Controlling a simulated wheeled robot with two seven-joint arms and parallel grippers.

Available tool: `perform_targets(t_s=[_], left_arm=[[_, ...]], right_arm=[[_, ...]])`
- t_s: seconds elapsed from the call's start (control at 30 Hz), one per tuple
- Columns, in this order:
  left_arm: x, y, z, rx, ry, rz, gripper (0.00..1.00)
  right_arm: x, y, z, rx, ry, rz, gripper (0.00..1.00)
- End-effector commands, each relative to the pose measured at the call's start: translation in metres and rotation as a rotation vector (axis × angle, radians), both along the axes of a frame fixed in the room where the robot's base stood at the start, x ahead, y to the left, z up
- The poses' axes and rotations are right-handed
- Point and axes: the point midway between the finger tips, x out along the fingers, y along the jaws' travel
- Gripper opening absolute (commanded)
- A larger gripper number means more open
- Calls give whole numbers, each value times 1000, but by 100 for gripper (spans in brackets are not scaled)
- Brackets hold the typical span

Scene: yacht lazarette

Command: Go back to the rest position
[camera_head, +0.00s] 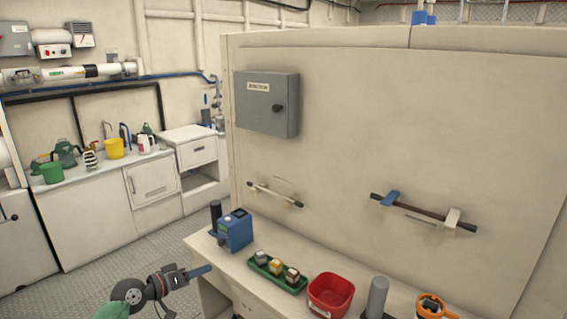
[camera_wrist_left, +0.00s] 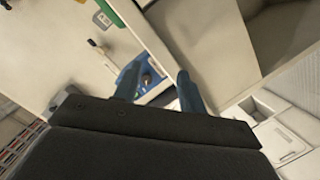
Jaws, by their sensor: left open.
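My left gripper (camera_head: 203,271) is in the lower middle of the head view, in front of the bench's left end. It is empty. Its two blue fingers stand apart in the left wrist view (camera_wrist_left: 158,86), with nothing between them. My right gripper does not show in either view.
The bench (camera_head: 262,292) holds a blue device (camera_head: 235,230), a green tray (camera_head: 262,271) with small blocks, a red bin (camera_head: 331,294), a grey cylinder (camera_head: 376,298) and an orange-black item (camera_head: 432,306). A grey junction box (camera_head: 266,102) hangs above. Open floor (camera_head: 130,268) lies left.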

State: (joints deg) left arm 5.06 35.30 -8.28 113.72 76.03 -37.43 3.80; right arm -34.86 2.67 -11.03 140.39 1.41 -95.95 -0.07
Motion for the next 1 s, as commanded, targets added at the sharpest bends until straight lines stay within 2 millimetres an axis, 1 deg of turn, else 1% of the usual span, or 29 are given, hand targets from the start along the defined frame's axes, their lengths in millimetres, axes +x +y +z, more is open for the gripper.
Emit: perform_targets(t_s=[0.1, 0.2, 0.33, 0.37, 0.47, 0.57, 0.6, 0.67, 0.7, 0.77, 0.8, 0.87, 0.9, 0.97, 1.0], left_arm=[[-15, -5, -18, 204, 29, -58, 41], [-29, -5, -32, 404, 53, -89, 41], [-50, -7, -45, 645, 91, -102, 41], [-57, -8, -49, 694, 105, -101, 41], [-85, -11, -67, 839, 165, -85, 41], [-122, -16, -86, 955, 242, -57, 41], [-140, -19, -94, 992, 277, -44, 41], [-166, -23, -105, 1034, 329, -24, 41], [-182, -27, -111, 1052, 361, -13, 41], [-206, -32, -120, 1068, 404, 2, 41], [-221, -36, -125, 1072, 430, 12, 41], [-243, -43, -132, 1071, 465, 22, 41], [-257, -48, -136, 1065, 485, 27, 41], [-276, -57, -142, 1050, 509, 32, 41], [-289, -63, -147, 1038, 527, 30, 41]], right_arm=[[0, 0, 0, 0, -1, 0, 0], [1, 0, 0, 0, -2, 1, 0], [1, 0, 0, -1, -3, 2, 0], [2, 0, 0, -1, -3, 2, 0], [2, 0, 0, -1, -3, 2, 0], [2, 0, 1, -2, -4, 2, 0], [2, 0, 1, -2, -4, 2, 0], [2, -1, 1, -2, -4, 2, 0], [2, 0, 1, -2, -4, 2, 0], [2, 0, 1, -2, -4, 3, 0], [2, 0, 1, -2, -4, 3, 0], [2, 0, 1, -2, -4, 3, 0], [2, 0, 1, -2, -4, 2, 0], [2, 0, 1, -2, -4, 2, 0], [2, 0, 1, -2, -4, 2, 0]])
